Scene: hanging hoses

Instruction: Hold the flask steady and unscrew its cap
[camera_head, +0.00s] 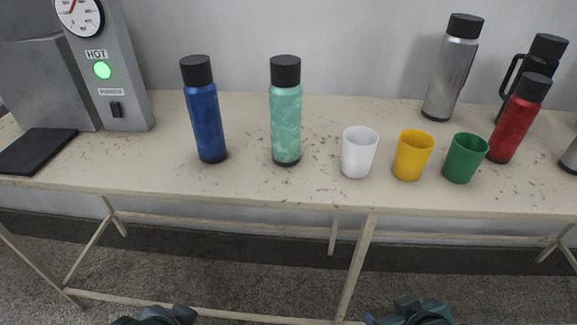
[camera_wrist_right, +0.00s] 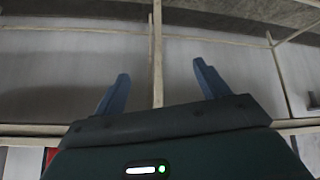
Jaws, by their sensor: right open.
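Several capped flasks stand upright on the table, and I cannot tell which one the task means. A blue flask (camera_head: 206,122) with a black cap (camera_head: 196,70) is left of the middle. A mint-green flask (camera_head: 286,122) with a black cap (camera_head: 286,70) is to its right. A red flask (camera_head: 515,128) and a silver flask (camera_head: 449,80) stand at the right. My right gripper (camera_wrist_right: 160,82) is open and empty in the right wrist view, its two blue fingers apart. In the head view parts of both my arms show at the bottom edge, below and apart from the table. My left fingers are not visible.
White (camera_head: 359,152), yellow (camera_head: 412,156) and green (camera_head: 465,158) cups stand near the front edge of the table (camera_head: 250,185). A dark flask with a handle (camera_head: 541,50) is at the back right. A grey machine (camera_head: 120,60) with a dark tray (camera_head: 38,150) occupies the left.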

